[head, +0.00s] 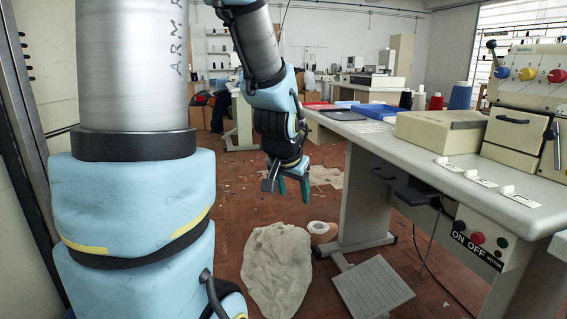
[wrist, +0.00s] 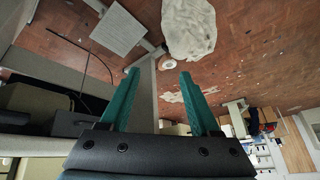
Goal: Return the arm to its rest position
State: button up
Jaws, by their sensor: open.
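My gripper (head: 293,188) hangs from my blue and grey arm near the middle of the head view, beside the left edge of the work table (head: 345,205) and above the floor. In the wrist view its two green fingers (wrist: 158,88) stand apart with nothing between them. The gripper is open and empty. My upper arm fills the left of the head view.
A crumpled pale cloth (head: 277,270) lies on the red-brown floor, with a roll (head: 320,229) next to it. A grey foot pedal (head: 372,287) is under the table. A sewing machine (head: 530,100), a beige box (head: 440,131) and blue trays (head: 378,111) stand on the table.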

jog(key=s+a+f+n+g+y+p, duration=0.15)
jog(key=s+a+f+n+g, duration=0.3)
jog(key=s+a, duration=0.5)
notch_tip(320, 180, up, 25)
jog(key=p, duration=2.4)
jog(key=shift+d, duration=0.25)
